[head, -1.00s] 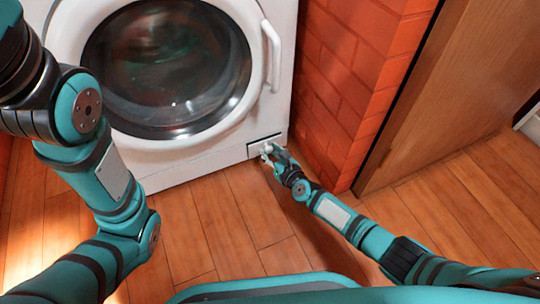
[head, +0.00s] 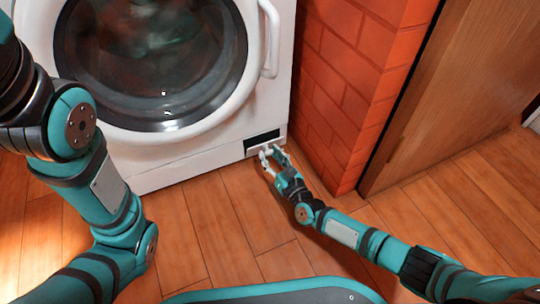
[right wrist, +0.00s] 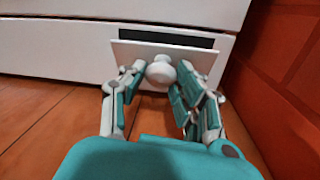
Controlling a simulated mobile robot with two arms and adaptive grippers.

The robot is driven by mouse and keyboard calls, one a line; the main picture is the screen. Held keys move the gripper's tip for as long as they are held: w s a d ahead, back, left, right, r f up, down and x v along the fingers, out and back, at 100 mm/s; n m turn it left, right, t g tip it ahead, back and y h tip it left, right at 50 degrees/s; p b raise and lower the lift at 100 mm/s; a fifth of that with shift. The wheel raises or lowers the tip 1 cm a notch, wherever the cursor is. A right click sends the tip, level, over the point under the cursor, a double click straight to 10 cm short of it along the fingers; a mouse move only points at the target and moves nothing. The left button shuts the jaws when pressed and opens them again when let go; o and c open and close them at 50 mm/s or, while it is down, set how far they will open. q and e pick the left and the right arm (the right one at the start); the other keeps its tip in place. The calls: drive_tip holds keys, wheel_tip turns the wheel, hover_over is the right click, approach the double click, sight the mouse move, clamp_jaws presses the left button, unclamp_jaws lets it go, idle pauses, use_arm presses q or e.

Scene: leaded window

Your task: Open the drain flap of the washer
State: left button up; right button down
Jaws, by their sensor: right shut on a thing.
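The white washer (head: 190,162) stands in front of me. Its drain flap (right wrist: 132,52) is at the lower right corner and is tilted outward at the top, with a dark opening (right wrist: 165,38) behind its upper edge. The dark opening also shows in the head view (head: 262,142). A round white knob (right wrist: 160,72) sits on the flap. My right gripper (head: 270,153) is shut on this knob, with one finger on each side of it in the right wrist view (right wrist: 159,78). My left gripper is out of view; only its arm shows.
The washer's round door (head: 150,60) is shut, with a white handle (head: 271,40) on its right. A red brick wall (head: 350,90) stands close to the right of the flap. A wooden door (head: 455,90) is farther right. The wooden floor (head: 220,225) in front is clear.

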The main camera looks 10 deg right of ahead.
drive_tip(key=c, duration=0.9)
unclamp_jaws()
drive_tip(key=shift+s+d, duration=0.1)
drive_tip(key=shift+s, duration=0.05)
drive_tip(key=shift+c, duration=0.2)
drive_tip(key=v, duration=1.2)
